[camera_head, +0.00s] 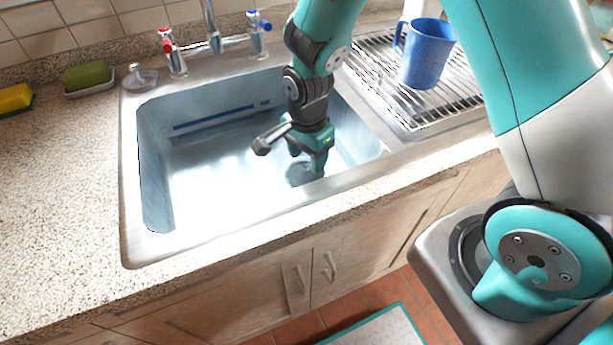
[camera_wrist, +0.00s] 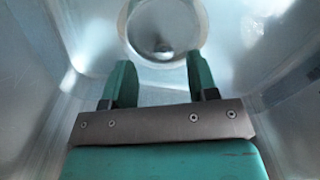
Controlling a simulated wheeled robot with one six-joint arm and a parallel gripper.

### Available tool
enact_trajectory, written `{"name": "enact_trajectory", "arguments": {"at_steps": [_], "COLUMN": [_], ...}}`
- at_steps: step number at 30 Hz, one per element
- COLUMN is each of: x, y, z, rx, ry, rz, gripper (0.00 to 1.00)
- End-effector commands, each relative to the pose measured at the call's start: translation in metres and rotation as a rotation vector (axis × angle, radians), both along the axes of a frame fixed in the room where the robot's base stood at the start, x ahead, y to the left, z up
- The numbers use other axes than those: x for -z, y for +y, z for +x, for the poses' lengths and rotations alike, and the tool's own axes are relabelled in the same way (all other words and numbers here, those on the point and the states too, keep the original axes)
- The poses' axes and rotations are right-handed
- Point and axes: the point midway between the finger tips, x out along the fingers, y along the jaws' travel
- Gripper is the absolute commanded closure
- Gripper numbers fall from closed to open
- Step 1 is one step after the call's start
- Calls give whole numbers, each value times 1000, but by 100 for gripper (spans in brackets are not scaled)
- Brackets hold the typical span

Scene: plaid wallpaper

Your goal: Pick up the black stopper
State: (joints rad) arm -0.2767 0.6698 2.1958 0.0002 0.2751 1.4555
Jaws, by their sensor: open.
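My gripper (camera_head: 307,164) reaches down into the steel sink (camera_head: 215,205), near its floor at the right side. In the wrist view my gripper (camera_wrist: 160,72) has its two green fingers apart, with nothing between them. Just beyond the fingertips is a round drain (camera_wrist: 162,28) with a pale rim and a greyer middle; I cannot tell whether a stopper sits in it. In the head view a dark round patch (camera_head: 298,174) shows beside the fingers, partly hidden by them. A grey, knobbed, stopper-like piece (camera_head: 140,78) lies at the sink's back left corner; no clearly black stopper shows.
The faucet (camera_head: 213,40) with red and blue handles stands behind the sink. A blue mug (camera_head: 427,55) is on the drying rack (camera_head: 390,85) at right. A green sponge (camera_head: 87,75) and a yellow sponge (camera_head: 14,98) lie at left. The sink walls surround my gripper.

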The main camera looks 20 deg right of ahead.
Motion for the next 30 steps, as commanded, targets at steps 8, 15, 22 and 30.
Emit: {"name": "enact_trajectory", "arguments": {"at_steps": [8, 15, 22, 30], "x": [40, 51, 51, 50], "y": [1, 1, 1, 1], "z": [3, 4, 4, 4], "rx": [0, -1, -1, -1], "ry": [5, 0, 1, 1], "rz": [-1, 0, 0, 0], "gripper": [46, 46, 72, 100]}}
